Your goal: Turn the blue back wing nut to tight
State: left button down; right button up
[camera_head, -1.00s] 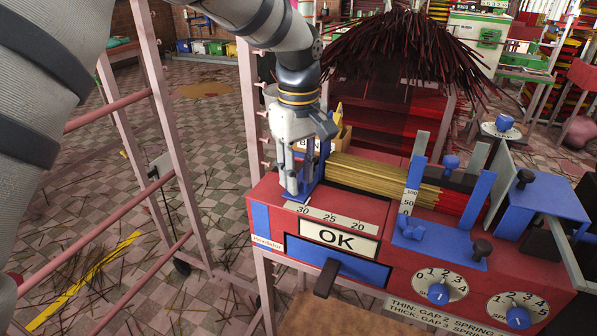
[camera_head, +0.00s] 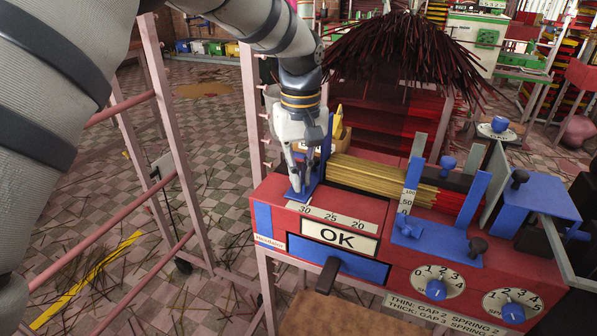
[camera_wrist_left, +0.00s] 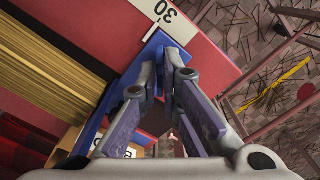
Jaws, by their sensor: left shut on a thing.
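My left gripper (camera_head: 302,188) points down at the left end of the red machine (camera_head: 270,205), by the 30 mark of its scale. Its fingers are close together, low over the foot of a blue upright stop (camera_head: 327,150). In the left wrist view the fingertips (camera_wrist_left: 174,62) meet over the blue foot (camera_wrist_left: 150,50). My right gripper is not in view.
A bundle of yellow and red sticks (camera_head: 385,178) lies right of the stop. Other blue knobs stand at the back (camera_head: 447,163) and front (camera_head: 407,227). A sign (camera_head: 340,237) reads OK. A pink rack (camera_head: 165,130) stands left, with open floor around it.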

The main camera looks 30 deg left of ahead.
pick_arm(q)
jog(key=m, duration=0.5)
jog(key=shift+r+m+p, duration=0.1)
jog(key=shift+m+p, duration=0.2)
jog(key=m, duration=1.2)
jog(key=shift+m, duration=0.3)
jog(key=m, duration=0.5)
jog(key=shift+m, duration=0.4)
jog(key=c, duration=1.8)
grip_release()
